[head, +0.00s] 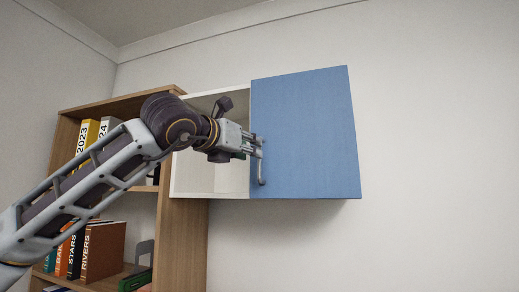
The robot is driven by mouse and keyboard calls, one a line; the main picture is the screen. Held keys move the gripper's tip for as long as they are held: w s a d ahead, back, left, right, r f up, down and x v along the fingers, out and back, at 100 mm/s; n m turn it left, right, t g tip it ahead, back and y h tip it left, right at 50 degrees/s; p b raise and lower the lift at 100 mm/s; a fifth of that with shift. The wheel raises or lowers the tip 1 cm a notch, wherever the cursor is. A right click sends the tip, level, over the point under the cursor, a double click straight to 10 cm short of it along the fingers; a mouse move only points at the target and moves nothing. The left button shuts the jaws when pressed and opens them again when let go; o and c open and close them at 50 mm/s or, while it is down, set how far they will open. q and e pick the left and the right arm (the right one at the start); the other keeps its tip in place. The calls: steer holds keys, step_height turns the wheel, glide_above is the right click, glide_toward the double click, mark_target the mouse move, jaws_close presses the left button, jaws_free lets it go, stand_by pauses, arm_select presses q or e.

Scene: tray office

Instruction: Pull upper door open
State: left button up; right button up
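The upper cabinet's blue door (305,135) covers the right part of a white wall cabinet (210,195). The left part of the cabinet is uncovered, and its pale inside shows. A grey upright bar handle (262,172) sits near the door's left edge. My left gripper (258,147) comes in from the left across the uncovered part, with its fingertips at the upper part of the handle. The fingers overlap the handle, so I cannot tell whether they are closed on it. My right gripper is not in view.
A wooden bookcase (183,240) stands at the left, beside and below the cabinet. It holds several binders and books, including an orange-brown book (103,252). My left arm passes in front of it. The wall to the right of the door is bare.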

mark_target(259, 176)
arm_select(q)
steer(key=shift+p+x, duration=1.05)
steer(key=shift+x, duration=2.1)
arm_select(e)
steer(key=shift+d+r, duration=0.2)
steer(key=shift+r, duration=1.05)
arm_select(q)
steer(key=shift+c, duration=0.4)
jaws_close()
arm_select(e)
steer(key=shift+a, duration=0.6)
